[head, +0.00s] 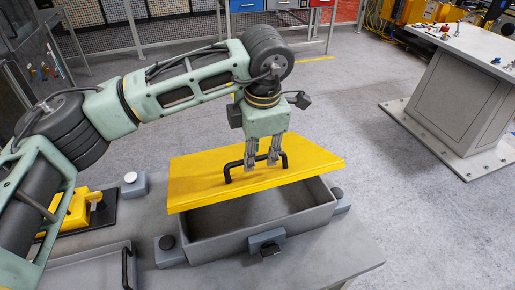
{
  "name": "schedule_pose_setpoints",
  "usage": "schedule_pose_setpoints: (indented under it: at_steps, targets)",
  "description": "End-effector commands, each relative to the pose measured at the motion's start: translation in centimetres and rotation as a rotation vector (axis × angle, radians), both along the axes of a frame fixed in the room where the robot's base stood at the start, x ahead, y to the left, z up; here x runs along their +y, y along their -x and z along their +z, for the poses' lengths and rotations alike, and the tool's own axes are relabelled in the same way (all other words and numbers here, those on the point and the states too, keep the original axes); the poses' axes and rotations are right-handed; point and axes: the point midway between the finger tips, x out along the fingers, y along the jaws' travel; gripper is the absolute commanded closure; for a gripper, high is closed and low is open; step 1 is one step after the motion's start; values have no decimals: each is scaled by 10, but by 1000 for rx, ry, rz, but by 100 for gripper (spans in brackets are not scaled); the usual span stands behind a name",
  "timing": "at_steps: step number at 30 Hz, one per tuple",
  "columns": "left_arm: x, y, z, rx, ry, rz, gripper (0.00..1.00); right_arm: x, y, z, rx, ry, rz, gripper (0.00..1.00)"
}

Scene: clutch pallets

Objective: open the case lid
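The case (222,248) is a grey open-topped box on the grey table. Its yellow lid (205,188) is raised and tilted above it, with a gap along the near side showing the inside of the case. A black bar handle (228,172) stands on the lid. My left gripper (262,163) comes down from above with its fingers at the handle and appears shut on it; the fingers hide part of the bar. My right gripper is not in view.
Dark-knobbed blocks (169,247) stand around the case, one with a black latch (269,250) at its front. A yellow part (80,208) and a grey tray (90,272) lie to the left. Another pedestal table (460,95) stands at the right, across open floor.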

Motion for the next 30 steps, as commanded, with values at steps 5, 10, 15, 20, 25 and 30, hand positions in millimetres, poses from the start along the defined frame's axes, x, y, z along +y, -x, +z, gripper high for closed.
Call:
schedule_pose_setpoints:
  at_steps: [5,10,15,20,25,30]
  targets:
    - [0,0,0,0,0,0,77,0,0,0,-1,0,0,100]
    - [0,0,0,0,0,0,92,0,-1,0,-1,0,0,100]
    - [0,0,0,0,1,0,100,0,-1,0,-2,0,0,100]
    - [0,0,0,0,1,0,100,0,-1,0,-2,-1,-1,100]
    - [0,0,0,0,1,0,100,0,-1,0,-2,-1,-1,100]
    - [0,-2,3,0,1,1,100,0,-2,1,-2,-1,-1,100]
